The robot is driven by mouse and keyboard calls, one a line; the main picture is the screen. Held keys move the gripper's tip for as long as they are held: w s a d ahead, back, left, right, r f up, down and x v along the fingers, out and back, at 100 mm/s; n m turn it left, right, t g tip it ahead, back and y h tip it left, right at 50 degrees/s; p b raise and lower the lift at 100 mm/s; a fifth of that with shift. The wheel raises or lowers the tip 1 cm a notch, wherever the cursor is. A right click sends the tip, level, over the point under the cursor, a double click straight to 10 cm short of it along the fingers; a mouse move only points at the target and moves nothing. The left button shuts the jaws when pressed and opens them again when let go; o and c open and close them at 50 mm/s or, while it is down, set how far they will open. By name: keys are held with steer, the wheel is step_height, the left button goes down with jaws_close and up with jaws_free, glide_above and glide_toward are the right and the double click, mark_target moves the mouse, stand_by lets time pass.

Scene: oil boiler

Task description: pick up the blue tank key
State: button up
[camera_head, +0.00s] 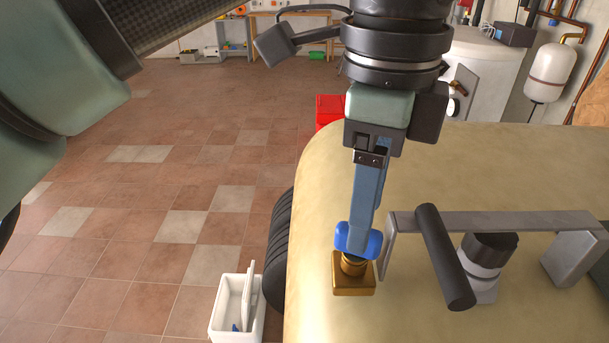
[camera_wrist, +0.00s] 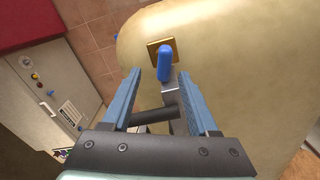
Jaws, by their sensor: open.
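The blue tank key (camera_head: 373,244) sits upright on a square brass fitting (camera_head: 353,285) on top of the beige tank (camera_head: 320,200). In the wrist view the key (camera_wrist: 164,62) stands on the brass plate (camera_wrist: 153,47), ahead of and roughly between my fingertips. My gripper (camera_head: 360,228) points down with its blue fingers just over the key; in the wrist view the gripper (camera_wrist: 160,74) is open. In the head view the fingers hide part of the key, and I cannot tell whether they touch it.
A metal bracket (camera_head: 500,221) with a black bar (camera_head: 443,257) stands right of the key. A grey fitting with a black cap (camera_head: 487,247) is under it. A white open box (camera_head: 220,318) is on the floor at left, beside a black ribbed hose or tyre (camera_head: 279,250).

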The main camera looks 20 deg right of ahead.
steer(key=f+b, duration=0.1)
steer(key=w+f+b, duration=0.1)
steer(key=f+b, duration=0.1)
steer(key=shift+f, duration=0.3)
steer(key=shift+s+f+b, duration=0.15)
steer(key=shift+f+b, duration=0.4)
steer(key=shift+b, duration=0.3)
jaws_close()
